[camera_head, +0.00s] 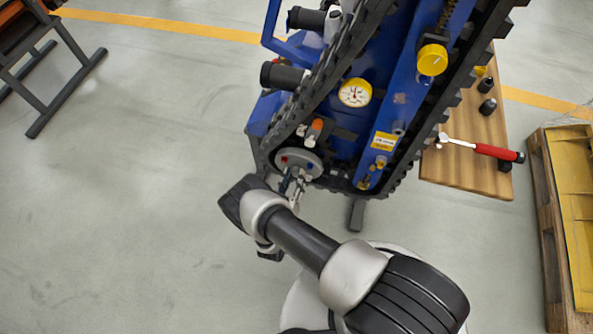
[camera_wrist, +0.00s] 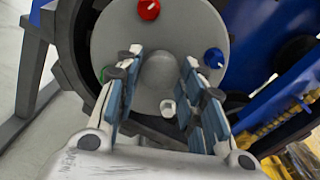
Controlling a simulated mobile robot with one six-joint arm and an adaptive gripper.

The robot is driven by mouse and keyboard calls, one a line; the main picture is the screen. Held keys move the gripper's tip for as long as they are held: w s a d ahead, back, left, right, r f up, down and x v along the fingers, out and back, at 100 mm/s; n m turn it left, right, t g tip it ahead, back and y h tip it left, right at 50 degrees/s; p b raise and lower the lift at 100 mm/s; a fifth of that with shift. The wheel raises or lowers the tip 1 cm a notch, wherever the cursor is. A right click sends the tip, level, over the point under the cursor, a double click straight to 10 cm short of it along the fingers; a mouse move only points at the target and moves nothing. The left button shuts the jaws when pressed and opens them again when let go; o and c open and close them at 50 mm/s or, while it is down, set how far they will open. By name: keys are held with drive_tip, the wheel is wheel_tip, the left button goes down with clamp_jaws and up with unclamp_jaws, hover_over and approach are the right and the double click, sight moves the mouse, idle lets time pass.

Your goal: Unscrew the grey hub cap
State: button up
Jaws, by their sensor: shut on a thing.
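The grey hub cap (camera_wrist: 158,78) is a smooth rounded knob at the centre of a grey wheel disc (camera_wrist: 115,32) in the wrist view. The disc carries a red knob (camera_wrist: 148,9), a blue knob (camera_wrist: 214,57) and a green knob, partly hidden behind a finger, near its rim. My gripper (camera_wrist: 162,68) has one finger on each side of the cap and is shut on it. In the head view, my gripper (camera_head: 291,188) reaches the disc (camera_head: 310,159) at the low end of the blue tracked carrier (camera_head: 393,88); the cap is hard to make out there.
A black track (camera_head: 325,75) runs around the carrier, close to my gripper. The floor at left is clear up to a dark-legged stand (camera_head: 70,90).

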drive_tip(key=n, duration=0.4)
drive_tip(key=shift+n, duration=0.7)
drive_tip(key=n, duration=0.9)
drive_tip(key=shift+n, duration=0.4)
drive_tip(key=shift+s+n, duration=0.15)
drive_tip(key=shift+n, duration=1.45)
drive_tip(key=shift+s+a, duration=0.1)
drive_tip(key=shift+s, duration=0.05)
